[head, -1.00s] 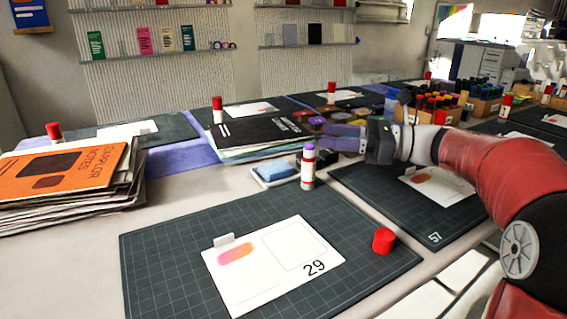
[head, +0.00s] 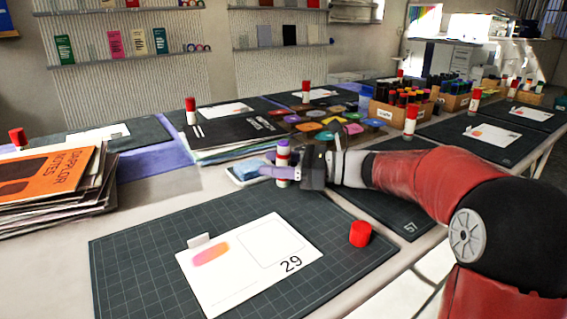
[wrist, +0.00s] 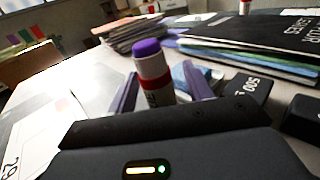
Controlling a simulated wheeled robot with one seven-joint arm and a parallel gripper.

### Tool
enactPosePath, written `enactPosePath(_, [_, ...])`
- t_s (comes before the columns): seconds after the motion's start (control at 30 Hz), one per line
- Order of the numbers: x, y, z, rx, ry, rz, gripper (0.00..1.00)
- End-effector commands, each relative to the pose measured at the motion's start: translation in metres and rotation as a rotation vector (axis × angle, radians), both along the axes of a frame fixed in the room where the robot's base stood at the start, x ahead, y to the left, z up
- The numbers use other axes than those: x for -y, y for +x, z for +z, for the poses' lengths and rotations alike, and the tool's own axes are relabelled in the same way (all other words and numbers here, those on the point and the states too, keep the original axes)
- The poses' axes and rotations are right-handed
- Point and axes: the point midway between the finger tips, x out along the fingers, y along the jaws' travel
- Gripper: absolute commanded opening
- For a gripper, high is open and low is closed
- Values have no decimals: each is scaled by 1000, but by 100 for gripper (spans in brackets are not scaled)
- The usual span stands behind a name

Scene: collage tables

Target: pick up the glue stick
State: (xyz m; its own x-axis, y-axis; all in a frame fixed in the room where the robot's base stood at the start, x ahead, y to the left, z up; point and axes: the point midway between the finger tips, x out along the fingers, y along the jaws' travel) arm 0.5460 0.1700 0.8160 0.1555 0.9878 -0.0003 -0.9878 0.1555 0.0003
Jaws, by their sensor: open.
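An uncapped glue stick (head: 283,165), white and red with a purple top, stands upright at the back edge of the near cutting mat. In the wrist view the glue stick (wrist: 153,72) rises between my two purple fingers. My gripper (head: 276,174) has come in low from the right. Its jaws are open, one finger on each side of the stick; contact cannot be told. My gripper (wrist: 160,88) hides the stick's base in the wrist view. A loose red cap (head: 360,234) lies on the mat's right side.
A blue sponge on a white dish (head: 238,181) sits just left of the stick. A black-covered stack (head: 235,134) is behind. The near cutting mat (head: 130,255) holds a card (head: 225,280) marked 29. Other red-capped glue sticks (head: 191,110) stand farther back.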

Motion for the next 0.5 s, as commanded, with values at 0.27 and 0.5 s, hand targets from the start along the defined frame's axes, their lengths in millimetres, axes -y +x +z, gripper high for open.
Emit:
enactPosePath(0.27, [-6, 1, 0, 0, 1, 0, 51])
enactPosePath(0.5, [-5, 1, 0, 0, 0, 0, 24])
